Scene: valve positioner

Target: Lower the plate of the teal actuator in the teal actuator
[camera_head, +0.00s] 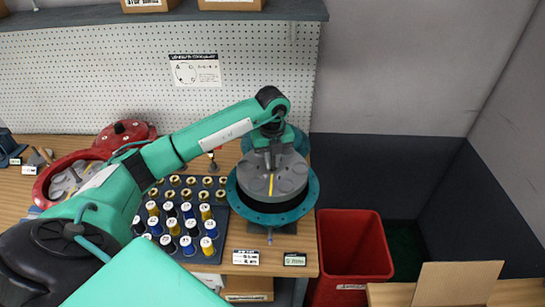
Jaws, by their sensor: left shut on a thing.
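The teal actuator (309,200) is a round teal housing with a wide flange, near the right end of the wooden bench. Its plate (289,182) is a grey disc with a yellow stripe, over the housing's opening. The plate looks about level and its side shows, but I cannot tell how far it is above or inside the housing. My left gripper (269,165) points down at the plate's far middle part and is shut on the plate; the grasped spot is small and partly hidden. My right gripper is not in view.
A dark tray (221,246) of several capped cartridges stands left of the actuator. A red actuator (47,182) and red cover (124,131) lie at the left. A teal round part (299,141) is behind the plate. A red bin (352,252) stands right of the bench.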

